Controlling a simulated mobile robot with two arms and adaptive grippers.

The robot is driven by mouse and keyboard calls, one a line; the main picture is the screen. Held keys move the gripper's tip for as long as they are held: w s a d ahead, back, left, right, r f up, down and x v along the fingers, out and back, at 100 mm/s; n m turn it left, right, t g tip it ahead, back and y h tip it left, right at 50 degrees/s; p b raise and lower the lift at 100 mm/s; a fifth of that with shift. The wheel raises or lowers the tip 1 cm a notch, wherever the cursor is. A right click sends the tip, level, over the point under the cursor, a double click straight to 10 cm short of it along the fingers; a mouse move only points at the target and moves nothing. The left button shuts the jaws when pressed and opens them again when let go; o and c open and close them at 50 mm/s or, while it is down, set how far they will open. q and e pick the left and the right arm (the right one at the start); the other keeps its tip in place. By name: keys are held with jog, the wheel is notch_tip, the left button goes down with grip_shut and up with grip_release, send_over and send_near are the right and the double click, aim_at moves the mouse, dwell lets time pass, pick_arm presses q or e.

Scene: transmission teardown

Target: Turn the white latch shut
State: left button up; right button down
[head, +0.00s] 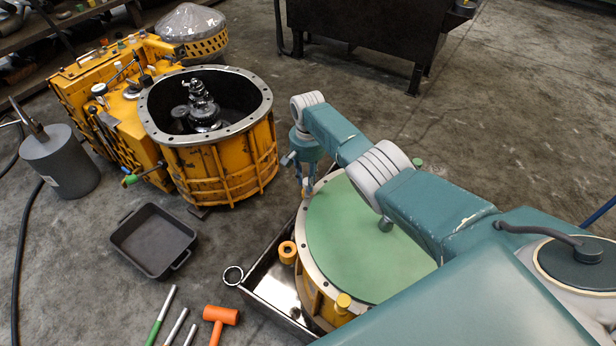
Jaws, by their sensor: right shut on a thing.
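My right gripper (306,188) points down at the far left rim of the round housing with the green top (360,235). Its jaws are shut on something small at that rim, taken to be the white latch. The latch itself is too small and too covered by the fingers to make out its shape or how far it is turned. My left gripper is not in view.
A dark tray (262,285) lies under the housing. A yellow transmission case (225,165) stands at the upper left. A black pan (154,240), an orange mallet (220,318) and a grey canister (62,160) are on the floor. Free floor lies beyond my right arm.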

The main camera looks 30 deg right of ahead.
jog(key=n, duration=0.4)
jog(key=shift+w+r+n, duration=0.1)
jog(key=shift+n, duration=0.2)
jog(key=n, duration=0.4)
jog(key=shift+p, duration=0.3)
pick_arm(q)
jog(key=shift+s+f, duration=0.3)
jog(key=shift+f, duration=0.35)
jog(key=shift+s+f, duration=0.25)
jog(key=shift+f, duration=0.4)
pick_arm(e)
jog(key=shift+n, duration=1.7)
jog(key=c, duration=1.5)
grip_release()
jog(key=shift+c, duration=0.2)
jog(key=shift+o, duration=0.7)
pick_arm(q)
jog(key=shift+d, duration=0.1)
pick_arm(e)
notch_tip(320, 180, up, 12)
